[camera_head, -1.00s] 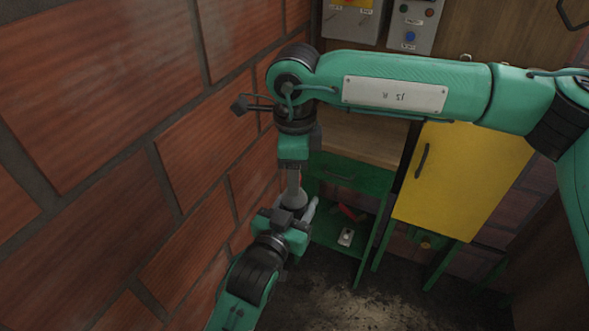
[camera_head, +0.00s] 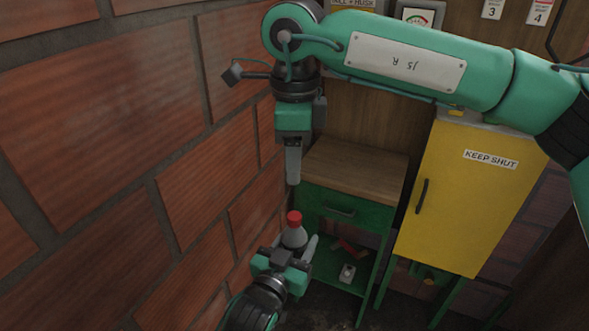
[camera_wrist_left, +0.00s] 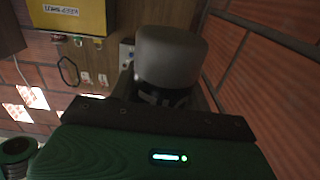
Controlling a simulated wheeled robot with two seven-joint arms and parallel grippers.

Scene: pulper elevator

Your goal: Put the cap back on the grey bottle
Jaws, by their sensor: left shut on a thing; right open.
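The grey bottle (camera_head: 294,237) stands roughly upright in my left gripper (camera_head: 291,250), which is shut on it. The red cap (camera_head: 294,218) sits on top of the bottle's neck; I cannot tell how tightly it is seated. My right gripper (camera_head: 293,176) points down above the cap, with a gap between them. It is open and empty, though seen edge-on, so one finger hides the other. In the left wrist view the bottle (camera_wrist_left: 170,58) shows as a dark grey cylinder in the jaws; the cap is not visible there.
A brick wall (camera_head: 100,150) stands close on the left. Behind the grippers is a green stand with a wooden top (camera_head: 355,168) and small items on its lower shelf. A yellow cabinet (camera_head: 470,200) marked KEEP SHUT stands to its right.

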